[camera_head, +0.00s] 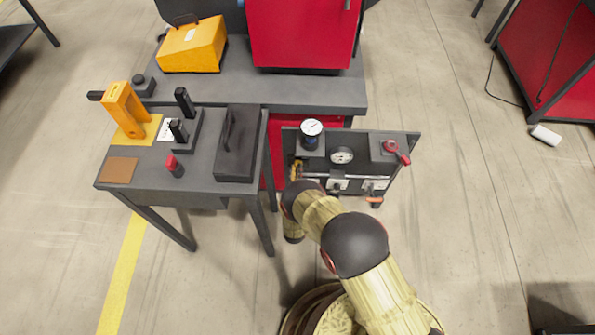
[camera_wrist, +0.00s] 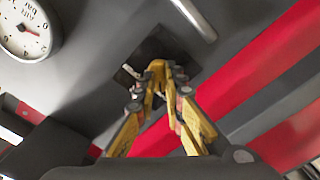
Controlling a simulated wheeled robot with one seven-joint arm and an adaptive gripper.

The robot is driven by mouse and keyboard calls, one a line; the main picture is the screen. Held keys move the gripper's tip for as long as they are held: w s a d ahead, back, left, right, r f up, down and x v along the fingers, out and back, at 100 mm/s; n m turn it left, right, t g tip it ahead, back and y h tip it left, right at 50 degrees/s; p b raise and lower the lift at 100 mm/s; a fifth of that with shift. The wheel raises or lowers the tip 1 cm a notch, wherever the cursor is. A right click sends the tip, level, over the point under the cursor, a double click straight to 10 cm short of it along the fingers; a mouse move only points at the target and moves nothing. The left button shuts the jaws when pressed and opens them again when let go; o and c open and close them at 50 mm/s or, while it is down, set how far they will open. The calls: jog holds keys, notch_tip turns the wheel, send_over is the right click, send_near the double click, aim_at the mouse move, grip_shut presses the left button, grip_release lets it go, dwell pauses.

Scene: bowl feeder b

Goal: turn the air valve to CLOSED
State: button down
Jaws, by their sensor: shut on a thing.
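The panel (camera_head: 408,171) with gauges and valves stands right of the small table. My gripper (camera_head: 297,170) reaches its left side, below the black-and-blue gauge unit. In the wrist view my yellow fingers (camera_wrist: 160,72) are closed together over a dark square mount (camera_wrist: 178,48). They are shut on a small valve handle, mostly hidden between them. A small pale tip (camera_wrist: 131,70) shows just left of the fingers. I cannot read any OPEN or CLOSED mark, nor tell which way the handle is turned.
A white dial gauge (camera_wrist: 25,28) and a metal pipe (camera_wrist: 195,18) are close to my gripper. The table (camera_head: 195,185) stands close on the left.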

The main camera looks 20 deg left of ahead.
jog(key=c, duration=1.9)
grip_release()
jog(key=shift+s, duration=0.1)
jog(key=v, duration=1.2)
